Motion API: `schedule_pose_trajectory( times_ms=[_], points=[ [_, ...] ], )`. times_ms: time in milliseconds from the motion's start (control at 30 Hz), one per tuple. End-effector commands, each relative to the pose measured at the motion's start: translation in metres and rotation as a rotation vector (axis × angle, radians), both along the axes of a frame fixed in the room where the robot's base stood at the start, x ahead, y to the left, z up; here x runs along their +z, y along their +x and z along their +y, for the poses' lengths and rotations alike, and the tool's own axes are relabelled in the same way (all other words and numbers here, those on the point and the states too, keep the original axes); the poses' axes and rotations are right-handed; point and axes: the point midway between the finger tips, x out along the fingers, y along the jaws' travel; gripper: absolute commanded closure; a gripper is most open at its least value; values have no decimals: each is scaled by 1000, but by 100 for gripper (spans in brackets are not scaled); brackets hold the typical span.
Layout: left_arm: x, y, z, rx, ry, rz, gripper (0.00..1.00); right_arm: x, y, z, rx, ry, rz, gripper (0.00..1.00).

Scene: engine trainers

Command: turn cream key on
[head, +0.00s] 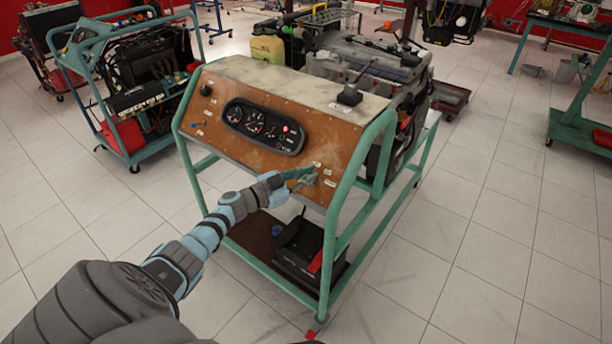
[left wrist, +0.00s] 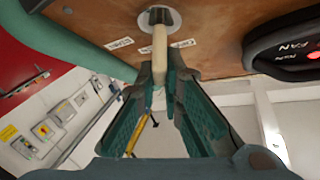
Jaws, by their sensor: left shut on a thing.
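The cream key (left wrist: 159,50) sits in a round lock (left wrist: 172,21) on the brown panel (head: 230,152) of the engine trainer. In the left wrist view its cream part runs from the lock down between my fingertips. My left gripper (head: 303,180) reaches the lower right of the panel. In the left wrist view my left gripper (left wrist: 159,82) is shut on the key, with its fingertips on both sides. The key is too small and covered to make out in the head view. My right gripper is not in view.
A gauge cluster (head: 263,127) with a lit red lamp is on the panel, left of the gripper. The green frame (head: 336,205) borders the panel on the right. A black battery (head: 308,250) sits below. Open tiled floor (head: 440,260) lies to the right.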

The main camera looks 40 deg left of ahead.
Motion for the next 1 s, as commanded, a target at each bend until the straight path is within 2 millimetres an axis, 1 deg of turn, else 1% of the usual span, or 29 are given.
schedule_pose_trajectory(
  times_ms=[100,400,933,967,1000],
  points=[
    [-2,0,-1,-51,57,1,100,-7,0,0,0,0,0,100],
    [-3,-1,-3,-138,153,3,100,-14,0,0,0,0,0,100],
    [-2,-1,-3,-157,174,5,100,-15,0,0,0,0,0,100],
    [-2,-1,-3,-157,174,4,87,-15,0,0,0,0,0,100],
    [-2,-1,-3,-157,174,4,81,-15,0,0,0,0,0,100]
  ],
)
